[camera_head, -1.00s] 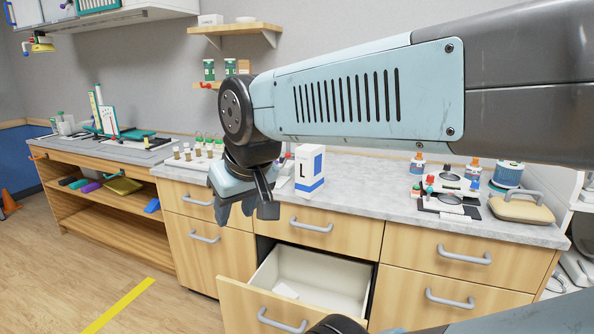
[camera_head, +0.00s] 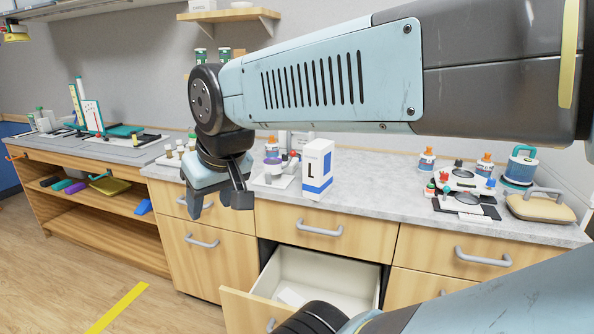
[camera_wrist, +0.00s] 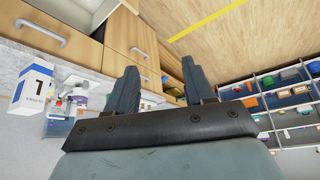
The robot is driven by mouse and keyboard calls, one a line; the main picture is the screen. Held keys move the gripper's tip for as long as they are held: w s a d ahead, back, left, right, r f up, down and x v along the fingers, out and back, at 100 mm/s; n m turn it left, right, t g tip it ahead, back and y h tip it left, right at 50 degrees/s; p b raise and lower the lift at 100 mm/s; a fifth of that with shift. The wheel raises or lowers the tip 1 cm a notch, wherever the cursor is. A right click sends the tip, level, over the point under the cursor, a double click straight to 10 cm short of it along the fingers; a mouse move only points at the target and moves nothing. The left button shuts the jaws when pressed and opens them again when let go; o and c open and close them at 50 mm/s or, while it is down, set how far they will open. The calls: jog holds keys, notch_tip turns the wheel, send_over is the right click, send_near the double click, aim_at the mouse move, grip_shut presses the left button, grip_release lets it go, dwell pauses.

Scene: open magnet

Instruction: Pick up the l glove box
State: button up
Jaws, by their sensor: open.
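The L glove box (camera_head: 317,169), white with a blue band and a black "L", stands upright on the grey counter near its front edge. In the wrist view the box (camera_wrist: 34,86) is at the far left, outside the fingers. My gripper (camera_head: 220,203) hangs to the left of the box in the head view, in front of the counter's drawers. Its two fingers are apart and empty, also in the wrist view (camera_wrist: 158,88).
A drawer (camera_head: 330,272) stands open below the box. A microscope-like device (camera_head: 276,170) and bottles are just left of the box. The counter between is clear.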

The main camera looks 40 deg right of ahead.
jog(key=o, duration=0.4)
jog(key=shift+m+t+y, duration=0.3)
jog(key=shift+m+t, duration=0.2)
jog(key=w, duration=0.5)
jog(key=shift+w+d+f, duration=0.15)
jog(key=shift+w+f, duration=0.1)
jog(key=shift+f, duration=0.15)
jog(key=o, duration=0.4)
jog(key=w+d, duration=0.1)
jog(key=w, duration=0.1)
jog(key=w+d+f+m+t, duration=0.1)
jog(key=w, duration=0.2)
jog(key=w+d+f+m, duration=0.1)
jog(key=w, duration=0.2)
jog(key=shift+o, duration=0.2)
jog(key=w+d+f+m+t+h, duration=0.25)
jog(key=w+d+f+m, duration=0.25)
jog(key=w+d, duration=0.45)
jog(key=m+g+h, duration=0.6)
jog(key=m+h, duration=0.1)
jog(key=h, duration=0.9)
send_near(318, 169)
notch_tip(318, 169, down, 2)
jog(key=w+d, duration=0.1)
jog(key=w, duration=0.2)
jog(key=shift+t+y, duration=0.25)
jog(key=x, duration=1.3)
jog(key=shift+d+f, duration=0.2)
jog(key=shift+d, duration=0.15)
